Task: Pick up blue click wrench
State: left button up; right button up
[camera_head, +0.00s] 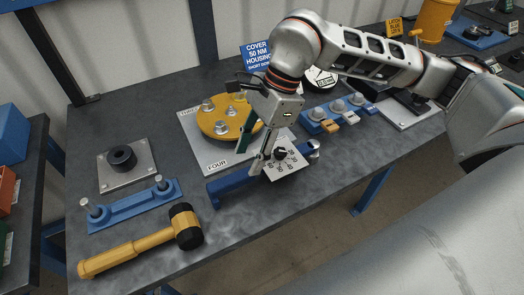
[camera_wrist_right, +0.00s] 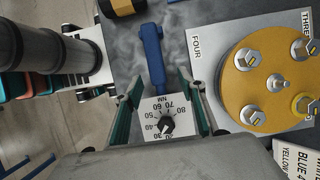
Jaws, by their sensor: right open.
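The blue click wrench lies on the dark bench; its blue handle (camera_head: 228,189) points left in the head view, and a white dial plate (camera_head: 287,165) with numbers sits at its right part. In the right wrist view the blue handle (camera_wrist_right: 152,60) runs upward from the dial plate (camera_wrist_right: 163,118), which reads NM. My right gripper (camera_head: 255,157) is over the wrench, near the dial plate. In the right wrist view its green-padded fingers (camera_wrist_right: 160,102) are apart, one on each side of the wrench; I cannot tell whether they touch it. My left gripper is not in view.
A yellow flange (camera_head: 222,117) with several bolts stands on a grey plate just behind the wrench. A yellow mallet (camera_head: 140,249) and a blue rack (camera_head: 133,206) lie to the left. Blue blocks with knobs (camera_head: 338,112) stand to the right. The bench's front edge is close to the wrench.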

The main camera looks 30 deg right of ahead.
aim_at(240, 174)
jog(key=shift+s+a+f, duration=0.1)
jog(key=shift+a+f, duration=0.1)
jog(key=shift+f, duration=0.2)
jog(key=x, duration=0.4)
jog(key=p+x, duration=0.1)
jog(key=x, duration=0.1)
jog(key=shift+s+a+r, duration=0.25)
jog(key=shift+a, duration=0.15)
jog(key=shift+a+f, duration=0.15)
jog(key=shift+f, duration=0.25)
jog(key=c, duration=1.1)
jog(key=shift+w+r, duration=0.1)
grip_shut()
